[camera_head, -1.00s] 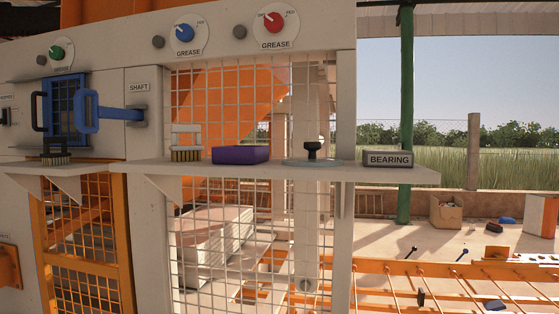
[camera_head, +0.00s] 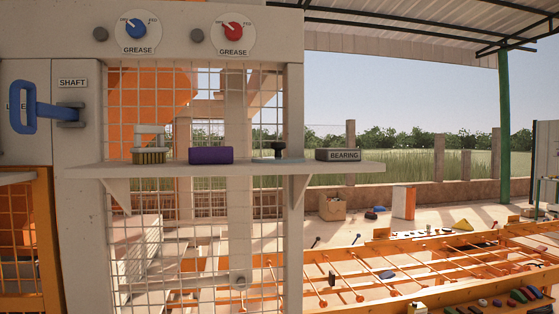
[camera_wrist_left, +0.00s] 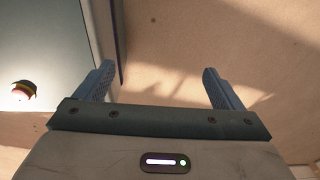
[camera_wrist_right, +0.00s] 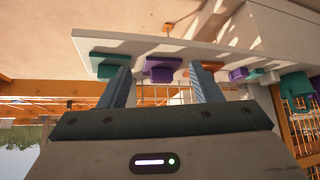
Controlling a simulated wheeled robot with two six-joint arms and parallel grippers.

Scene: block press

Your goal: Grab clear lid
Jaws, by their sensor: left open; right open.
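The clear lid (camera_head: 277,159) is a thin, pale, see-through disc with a black knob on top. It lies on the narrow shelf (camera_head: 230,170) in the head view, between a purple block (camera_head: 211,155) and the "BEARING" block (camera_head: 345,155). My left gripper (camera_wrist_left: 158,75) is open and empty over a sandy floor in its wrist view. My right gripper (camera_wrist_right: 158,72) is open and empty in its wrist view, with a ledge bearing teal and purple pieces beyond its fingers. Neither gripper shows in the head view. I cannot make out the lid in either wrist view.
A brush (camera_head: 149,150) stands on the shelf left of the purple block. A wire mesh panel is behind the shelf. A blue handle (camera_head: 35,110) sticks out at the left. An orange rack (camera_head: 380,270) and a cardboard box (camera_head: 332,206) are to the right.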

